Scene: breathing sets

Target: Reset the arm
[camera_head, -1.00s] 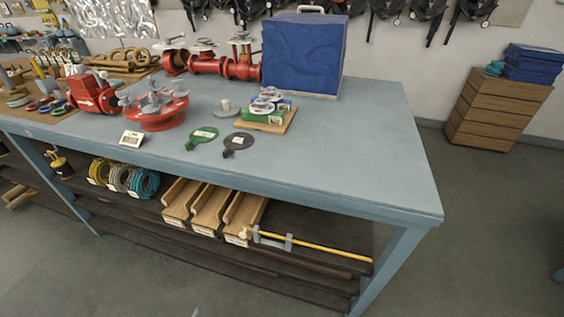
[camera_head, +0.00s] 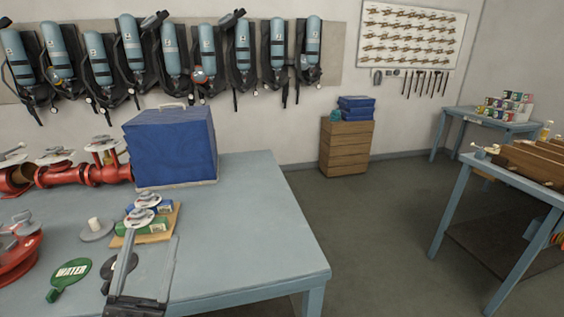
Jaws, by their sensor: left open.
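My left gripper (camera_head: 152,240) comes up from the bottom edge of the head view, left of centre. Its jaws are open, with a grey finger on either side and nothing held between them. It shows in front of the blue-grey table (camera_head: 245,240). Its left finger partly covers a dark paddle-shaped tag (camera_head: 108,272). A wooden board (camera_head: 172,222) with green boxes and small valve wheels appears just beyond the fingertips. I cannot tell how high the gripper is above the table. My right gripper is not in view.
A blue case (camera_head: 170,147) stands at the table's back. A green WATER tag (camera_head: 68,279) and red valve parts (camera_head: 85,174) lie left. Wooden drawers (camera_head: 345,146) stand by the wall; another table (camera_head: 468,185) is right. The table's right part is clear.

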